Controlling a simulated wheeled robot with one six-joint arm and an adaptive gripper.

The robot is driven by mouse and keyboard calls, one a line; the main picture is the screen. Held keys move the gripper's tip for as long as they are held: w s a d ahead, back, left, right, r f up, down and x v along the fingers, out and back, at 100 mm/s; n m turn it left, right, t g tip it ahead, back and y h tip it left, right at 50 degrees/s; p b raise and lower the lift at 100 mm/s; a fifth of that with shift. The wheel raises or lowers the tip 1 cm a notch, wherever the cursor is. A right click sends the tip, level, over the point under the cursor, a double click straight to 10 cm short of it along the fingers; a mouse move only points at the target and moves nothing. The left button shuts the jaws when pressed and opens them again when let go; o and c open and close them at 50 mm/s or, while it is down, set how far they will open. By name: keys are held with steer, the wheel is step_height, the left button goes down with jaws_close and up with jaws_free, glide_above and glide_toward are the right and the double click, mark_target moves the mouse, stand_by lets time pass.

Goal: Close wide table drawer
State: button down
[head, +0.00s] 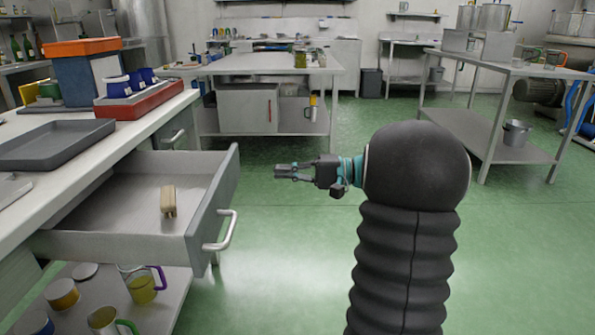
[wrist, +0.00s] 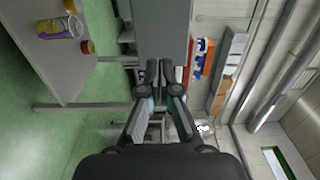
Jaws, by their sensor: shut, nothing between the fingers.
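The wide table drawer (head: 110,208) is pulled far out from under the left table in the head view. Its grey front panel (head: 216,192) carries a pale bar handle (head: 222,232). A small tan block-like object (head: 168,200) lies inside the drawer. My gripper (head: 278,172) is shut and empty, pointing left. In the head view it appears to the right of the drawer front, with a gap between them. In the wrist view my gripper (wrist: 152,72) has its fingertips together, with a grey panel-like surface (wrist: 160,30) beyond them.
The table top holds a dark tray (head: 50,145) and a red tray (head: 140,102) with blue cups. A lower shelf (head: 165,305) holds jugs and jars. A central table (head: 270,66) and a right-hand table (head: 510,70) stand farther back. Green floor is clear between them.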

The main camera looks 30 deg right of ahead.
mark_target(235, 172)
steer(key=x, duration=0.8)
steer(key=shift+w+a+p, duration=0.1)
steer(key=shift+a+p, duration=0.1)
steer(key=shift+p, duration=0.1)
steer(key=shift+a, duration=0.1)
steer(key=shift+w, duration=0.1)
